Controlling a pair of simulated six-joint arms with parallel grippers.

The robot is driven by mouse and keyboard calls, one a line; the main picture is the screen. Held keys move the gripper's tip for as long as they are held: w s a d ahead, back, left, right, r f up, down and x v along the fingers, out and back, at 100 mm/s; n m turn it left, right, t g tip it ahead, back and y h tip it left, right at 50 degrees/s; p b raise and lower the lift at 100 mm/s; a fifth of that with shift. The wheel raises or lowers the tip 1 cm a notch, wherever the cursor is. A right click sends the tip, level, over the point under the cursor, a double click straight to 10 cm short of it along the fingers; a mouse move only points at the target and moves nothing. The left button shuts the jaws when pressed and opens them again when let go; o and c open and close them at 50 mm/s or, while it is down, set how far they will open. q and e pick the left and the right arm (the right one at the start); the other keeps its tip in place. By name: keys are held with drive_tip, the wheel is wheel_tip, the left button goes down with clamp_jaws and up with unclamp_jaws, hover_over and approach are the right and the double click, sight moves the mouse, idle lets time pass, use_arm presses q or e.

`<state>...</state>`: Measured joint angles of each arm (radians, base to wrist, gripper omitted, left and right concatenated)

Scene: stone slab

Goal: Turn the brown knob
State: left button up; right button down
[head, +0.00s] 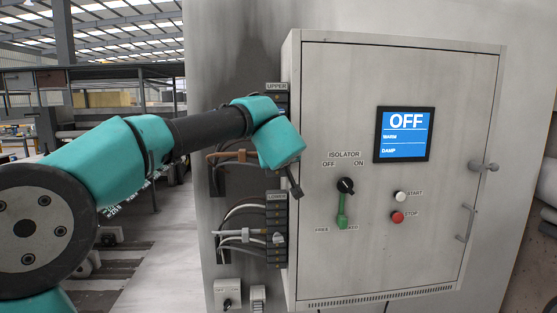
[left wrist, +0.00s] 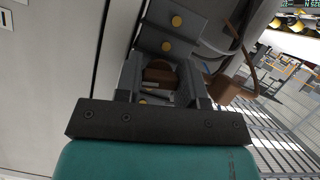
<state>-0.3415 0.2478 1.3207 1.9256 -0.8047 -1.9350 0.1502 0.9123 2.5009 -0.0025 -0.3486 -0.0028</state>
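A small brown part, which looks like the brown knob (left wrist: 158,74), sits in a dark grey block in the left wrist view. My left gripper (left wrist: 160,88) has its two fingers spread on either side of it, with gaps that seem to show. Whether a finger touches it I cannot tell. In the head view the left gripper (head: 293,182) points down and right at the left edge of the cabinet, and the brown knob is hidden there. My right gripper is in neither view.
A grey cabinet (head: 440,85) carries a blue OFF screen (head: 403,135), an isolator switch with green handle (head: 342,212), and START (head: 400,197) and STOP (head: 397,217) buttons. A brown cable connector (head: 222,156) and terminal blocks (head: 277,215) line its left side.

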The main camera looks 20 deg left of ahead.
use_arm(q)
drive_tip(key=o, duration=0.4)
idle(0.4)
drive_tip(key=n+t+h, duration=0.1)
drive_tip(key=n, duration=0.1)
drive_tip(key=n+h, duration=0.1)
drive_tip(key=n, duration=0.1)
drive_tip(key=shift+n+t, duration=0.3)
drive_tip(key=shift+t, duration=0.1)
drive_tip(key=shift+n+t+h, duration=0.8)
drive_tip(key=shift+n+t, duration=0.1)
drive_tip(key=shift+n, duration=1.2)
drive_tip(key=shift+n+t, duration=0.3)
drive_tip(key=shift+n, duration=0.3)
drive_tip(key=shift+n+t, duration=0.7)
drive_tip(key=shift+n, duration=0.9)
